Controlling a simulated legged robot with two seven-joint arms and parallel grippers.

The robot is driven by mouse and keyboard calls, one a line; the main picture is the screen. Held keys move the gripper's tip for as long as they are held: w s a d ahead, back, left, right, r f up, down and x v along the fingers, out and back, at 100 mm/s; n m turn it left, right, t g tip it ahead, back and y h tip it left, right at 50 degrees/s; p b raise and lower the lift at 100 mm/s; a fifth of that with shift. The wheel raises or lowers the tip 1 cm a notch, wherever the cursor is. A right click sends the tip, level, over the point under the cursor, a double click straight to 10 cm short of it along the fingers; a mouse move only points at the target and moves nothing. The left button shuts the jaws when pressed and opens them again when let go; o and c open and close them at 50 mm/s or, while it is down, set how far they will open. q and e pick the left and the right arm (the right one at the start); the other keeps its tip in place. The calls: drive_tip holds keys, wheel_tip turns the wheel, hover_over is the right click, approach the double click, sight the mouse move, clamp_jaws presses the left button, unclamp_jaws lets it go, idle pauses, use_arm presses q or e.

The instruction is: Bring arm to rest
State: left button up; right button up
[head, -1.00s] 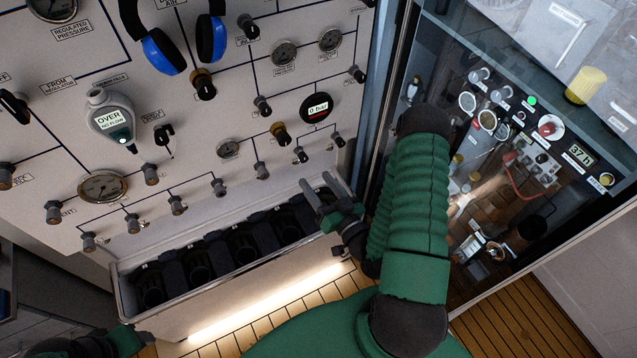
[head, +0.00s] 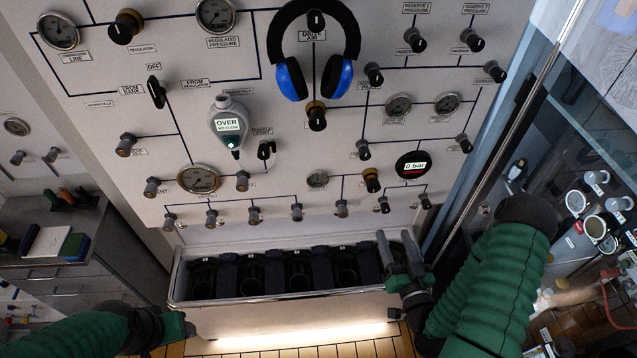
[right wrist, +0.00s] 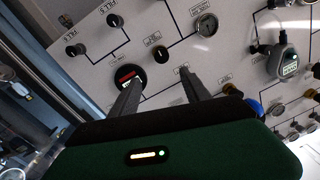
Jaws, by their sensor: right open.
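My right gripper (head: 398,258) is open and empty in the head view, in front of the right end of the black-slotted trough below the panel. Its two fingers (right wrist: 158,88) stand apart in the right wrist view with nothing between them, and the panel shows beyond. My left gripper (head: 180,328) is at the lower left of the head view, in front of the trough's left end; its fingers are too unclear to read. My green-sleeved right arm (head: 495,275) comes in from the lower right.
The fill panel (head: 270,170) carries gauges, knobs, blue headphones (head: 292,80) and a handheld meter (head: 229,125). The trough (head: 230,300) runs along its base. A glass-fronted cabinet (head: 575,130) is at right, close to my right arm. A counter with drawers (head: 50,270) is at left.

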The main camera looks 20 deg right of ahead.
idle(0.4)
drive_tip(key=w+a+f+n+g+y+b, duration=0.2)
drive_tip(key=a+f+n+g+b, duration=0.1)
drive_tip(key=f+g+b, duration=0.3)
drive_tip(key=w+a+f+n+g+y+b, duration=0.1)
drive_tip(key=w+a+f+n+g+b, duration=0.2)
drive_tip(key=f, duration=0.5)
drive_tip(key=s+a+r+g+b, duration=0.1)
drive_tip(key=s+a+g+b, duration=0.5)
drive_tip(key=s, duration=0.5)
drive_tip(key=shift+s+a+m+b, duration=0.3)
drive_tip(key=shift+a+m, duration=0.1)
drive_tip(key=shift+a, duration=0.5)
drive_tip(key=shift+a+r, duration=0.1)
drive_tip(key=shift+a, duration=0.15)
drive_tip(key=shift+d, duration=0.2)
